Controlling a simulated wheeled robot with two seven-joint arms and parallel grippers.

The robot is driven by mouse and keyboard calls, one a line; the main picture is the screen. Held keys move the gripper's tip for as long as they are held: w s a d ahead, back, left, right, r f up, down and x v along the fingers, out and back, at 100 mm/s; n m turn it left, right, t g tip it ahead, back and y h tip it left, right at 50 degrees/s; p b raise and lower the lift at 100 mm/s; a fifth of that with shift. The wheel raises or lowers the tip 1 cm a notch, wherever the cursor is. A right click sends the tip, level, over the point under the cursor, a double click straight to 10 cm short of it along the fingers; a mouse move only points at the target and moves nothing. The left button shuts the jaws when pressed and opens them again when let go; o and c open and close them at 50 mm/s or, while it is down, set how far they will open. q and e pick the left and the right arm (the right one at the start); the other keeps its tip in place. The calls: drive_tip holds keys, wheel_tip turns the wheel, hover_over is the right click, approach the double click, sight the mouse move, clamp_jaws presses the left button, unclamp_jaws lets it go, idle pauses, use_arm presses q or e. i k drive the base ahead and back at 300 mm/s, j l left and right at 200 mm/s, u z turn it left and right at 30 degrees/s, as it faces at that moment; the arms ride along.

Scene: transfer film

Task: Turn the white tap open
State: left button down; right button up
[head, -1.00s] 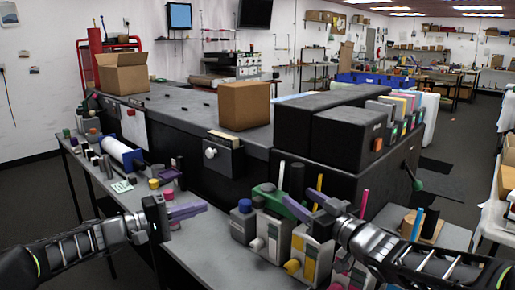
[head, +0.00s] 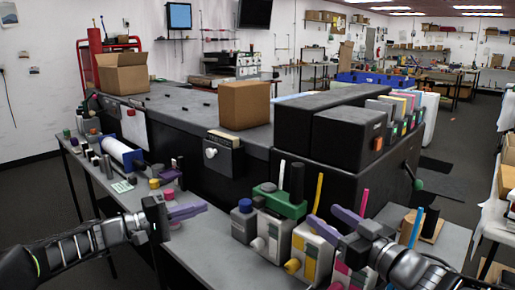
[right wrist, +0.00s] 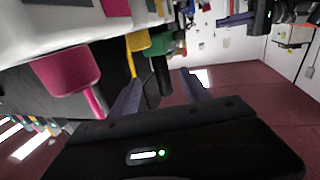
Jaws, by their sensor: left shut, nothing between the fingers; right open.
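A small white tap (head: 258,244) sticks out from the front of a grey-white container (head: 272,228) at the front of the bench in the head view. A green piece (head: 279,203) with a black upright post sits on top of that container. My right gripper (head: 322,213) is open and empty, to the right of the white tap and above the neighbouring containers. In the right wrist view its fingers (right wrist: 160,76) are apart; I cannot make out the white tap there. My left gripper (head: 206,208) is shut and empty, left of the tap, over the bench.
A yellow tap (head: 292,266) on the neighbouring container is close on the right. A pink part (right wrist: 66,70) is near the right gripper in its wrist view. A blue-capped container (head: 244,222) stands on the left. A large black machine (head: 320,180) rises behind.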

sight(259, 244)
drive_tip(key=k+j, duration=0.15)
drive_tip(key=j, duration=0.15)
drive_tip(key=k+j, duration=0.1)
drive_tip(key=j, duration=0.25)
drive_tip(key=k+j, duration=0.15)
drive_tip(key=j, duration=0.15)
drive_tip(key=k+j, duration=0.15)
drive_tip(key=j, duration=0.15)
